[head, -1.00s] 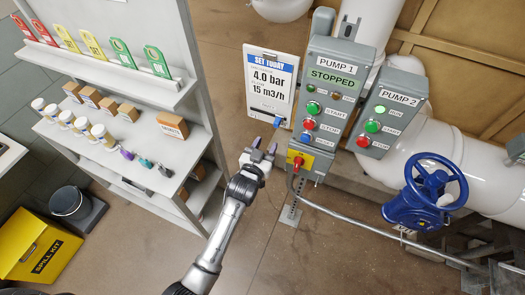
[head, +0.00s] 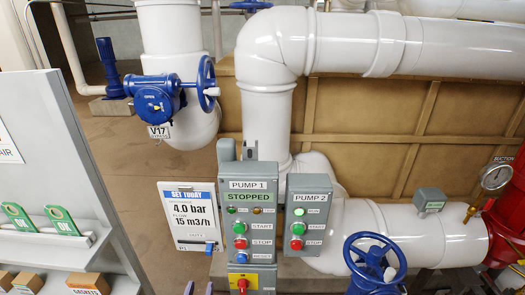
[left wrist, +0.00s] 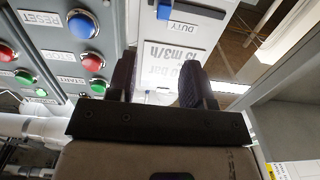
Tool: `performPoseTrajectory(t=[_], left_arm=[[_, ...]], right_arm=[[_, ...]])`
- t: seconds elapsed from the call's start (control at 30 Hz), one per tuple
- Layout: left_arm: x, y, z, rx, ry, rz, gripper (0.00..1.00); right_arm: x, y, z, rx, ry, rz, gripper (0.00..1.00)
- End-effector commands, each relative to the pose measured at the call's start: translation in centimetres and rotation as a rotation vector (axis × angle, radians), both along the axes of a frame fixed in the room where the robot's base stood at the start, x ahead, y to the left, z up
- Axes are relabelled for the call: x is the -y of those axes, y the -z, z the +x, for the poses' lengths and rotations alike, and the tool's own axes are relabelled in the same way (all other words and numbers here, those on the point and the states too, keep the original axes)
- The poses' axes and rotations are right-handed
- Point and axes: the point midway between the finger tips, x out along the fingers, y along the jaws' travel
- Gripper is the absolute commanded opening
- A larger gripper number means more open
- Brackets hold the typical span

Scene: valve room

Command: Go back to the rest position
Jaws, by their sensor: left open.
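My left gripper (left wrist: 158,78) is open in the left wrist view, with two dark fingers apart and nothing between them. In the head view only the dark tips of my left gripper (head: 197,288) show at the bottom edge, just below the white set-today board (head: 188,232). The Pump 1 box (head: 249,205) reads STOPPED and stands right of the tips. In the left wrist view the board (left wrist: 180,45) is behind the fingers and the Pump 1 box (left wrist: 70,50) is at the left. My right gripper is not in view.
The Pump 2 box (head: 307,215) stands right of Pump 1. A blue handwheel (head: 374,262) and white pipes (head: 440,45) are at the right and top. Valve V17 (head: 155,100) is at the upper left. A grey shelf (head: 45,120) with green tags stands at the left edge.

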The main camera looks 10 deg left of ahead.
Motion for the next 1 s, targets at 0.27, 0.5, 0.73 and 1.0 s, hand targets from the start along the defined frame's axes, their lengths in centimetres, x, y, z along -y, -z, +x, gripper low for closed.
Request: performPoseTrajectory(t=[0.27,0.5,0.73,1.0], left_arm=[[-0.2,4.4,-1.5,-0.369,-0.013,-0.041,0.47],[0.6,2.2,-5.5,-0.641,0.032,-0.088,0.47],[1.0,1.3,-13.7,-0.862,0.101,-0.057,0.47],[1.1,2.5,-23.8,-0.988,0.17,0.02,0.47]], right_arm=[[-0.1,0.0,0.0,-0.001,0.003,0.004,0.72],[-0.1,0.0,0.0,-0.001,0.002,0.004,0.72],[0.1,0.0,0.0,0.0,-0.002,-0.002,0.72],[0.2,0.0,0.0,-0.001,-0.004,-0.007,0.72]])
